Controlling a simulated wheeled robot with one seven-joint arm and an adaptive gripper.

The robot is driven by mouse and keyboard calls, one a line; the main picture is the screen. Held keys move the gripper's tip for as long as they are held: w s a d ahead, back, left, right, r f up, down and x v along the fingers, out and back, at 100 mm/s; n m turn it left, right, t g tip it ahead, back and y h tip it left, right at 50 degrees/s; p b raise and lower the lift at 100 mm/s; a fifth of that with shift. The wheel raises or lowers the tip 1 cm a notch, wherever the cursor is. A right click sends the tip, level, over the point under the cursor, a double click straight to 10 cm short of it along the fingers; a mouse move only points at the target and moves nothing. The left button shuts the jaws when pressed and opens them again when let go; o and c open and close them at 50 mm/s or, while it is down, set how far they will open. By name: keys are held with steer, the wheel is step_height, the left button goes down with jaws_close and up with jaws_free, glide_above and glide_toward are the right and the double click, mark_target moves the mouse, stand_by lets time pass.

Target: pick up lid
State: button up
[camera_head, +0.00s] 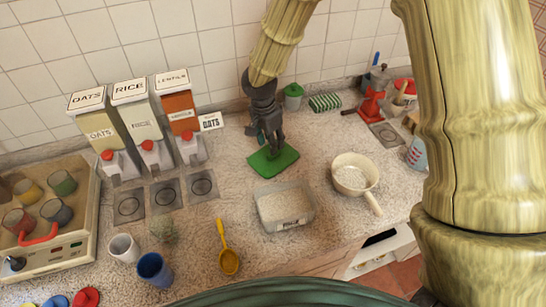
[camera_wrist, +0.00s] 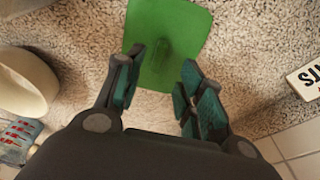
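A flat green rectangular lid (camera_head: 286,163) lies on the speckled counter against the lower end of my gripper (camera_head: 266,140) in the head view. In the wrist view the lid (camera_wrist: 178,22) shows a small raised handle in its middle. My gripper (camera_wrist: 162,62) is open, with one finger on each side of the handle's line and nothing held between them. The gripper is above the lid; whether the fingertips touch it I cannot tell. In the head view the gripper hides the lid's back part.
A clear open box (camera_head: 285,222) stands just in front of the lid. A cream pan (camera_head: 353,160) is to the right, a yellow ladle (camera_head: 229,262) in front, and dispensers (camera_head: 145,115) to the left. A "OATS" sign (camera_head: 210,122) stands behind on the left.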

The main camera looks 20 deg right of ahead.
steer(key=shift+d+f+p, duration=0.15)
steer(key=shift+f+p, duration=0.3)
steer(key=shift+f, duration=0.2)
steer(key=shift+d+f+p, duration=0.15)
steer(key=shift+f+p, duration=0.3)
steer(key=shift+f, duration=0.2)
steer(key=shift+w+d+f+p, duration=0.15)
steer(key=shift+f+p, duration=0.2)
steer(key=shift+f, duration=0.85)
jaws_close()
